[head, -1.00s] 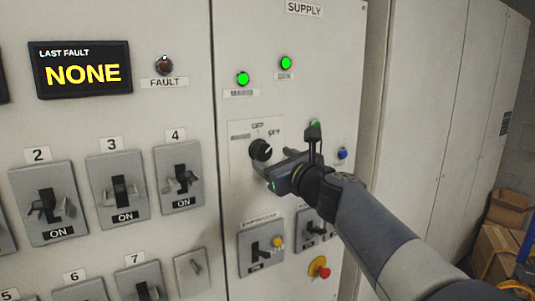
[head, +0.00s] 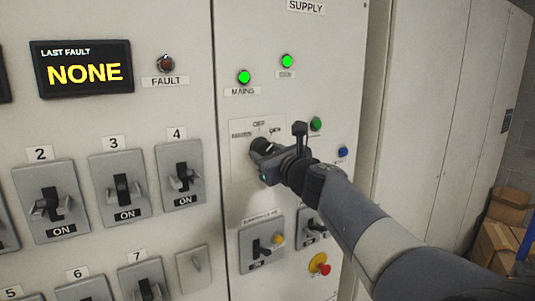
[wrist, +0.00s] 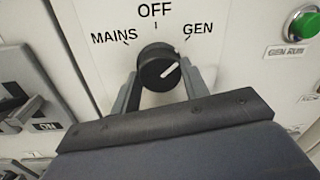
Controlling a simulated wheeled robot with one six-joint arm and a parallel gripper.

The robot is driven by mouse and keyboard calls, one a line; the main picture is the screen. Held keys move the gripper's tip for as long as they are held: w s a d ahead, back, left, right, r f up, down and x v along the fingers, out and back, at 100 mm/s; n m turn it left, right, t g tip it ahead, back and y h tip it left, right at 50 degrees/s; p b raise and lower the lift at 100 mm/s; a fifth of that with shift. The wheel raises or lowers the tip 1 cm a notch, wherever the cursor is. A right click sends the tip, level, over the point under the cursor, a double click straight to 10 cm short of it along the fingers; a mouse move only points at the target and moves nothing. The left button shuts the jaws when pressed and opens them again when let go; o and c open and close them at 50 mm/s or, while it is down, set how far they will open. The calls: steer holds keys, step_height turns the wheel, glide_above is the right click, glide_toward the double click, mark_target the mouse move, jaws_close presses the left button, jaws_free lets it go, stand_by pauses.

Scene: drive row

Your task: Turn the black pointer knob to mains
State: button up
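The black pointer knob (wrist: 158,68) sits on the supply panel below the labels MAINS, OFF and GEN. In the wrist view its white pointer line slants up and right, toward GEN. In the head view the knob (head: 262,146) is partly hidden by my gripper. My gripper (wrist: 160,88) has its two grey fingers apart, one on each side of the knob. I cannot tell whether either finger touches it. The MAINS label (wrist: 114,35) is at the knob's upper left.
Green MAINS (head: 244,77) and GEN (head: 287,61) lamps are lit above. A green button (head: 316,124) and a blue button (head: 343,152) are to the right. A breaker with a yellow part (head: 262,243) and a red emergency button (head: 319,264) are below. Several breakers stand at left.

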steer(key=c, duration=0.4)
steer(key=shift+f+n+b, duration=0.1)
steer(key=shift+n+b, duration=0.2)
steer(key=shift+b, duration=0.15)
steer(key=n+b, duration=0.3)
steer(key=shift+f+n+b, duration=0.15)
steer(key=shift+n+b, duration=0.2)
steer(key=shift+n, duration=0.05)
steer(key=n+b, duration=0.4)
steer(key=n, duration=0.1)
steer(key=shift+d+n+y+b, duration=0.1)
steer(key=shift+n+y+b, duration=0.2)
steer(key=shift+y+b, duration=0.1)
steer(key=n+b, duration=0.4)
steer(key=n, duration=0.1)
steer(key=shift+w+n, duration=0.1)
steer(key=shift+n, duration=0.3)
steer(key=n+y+b, duration=0.1)
steer(key=n+b, duration=0.2)
steer(key=n, duration=0.2)
steer(key=shift+r, duration=0.2)
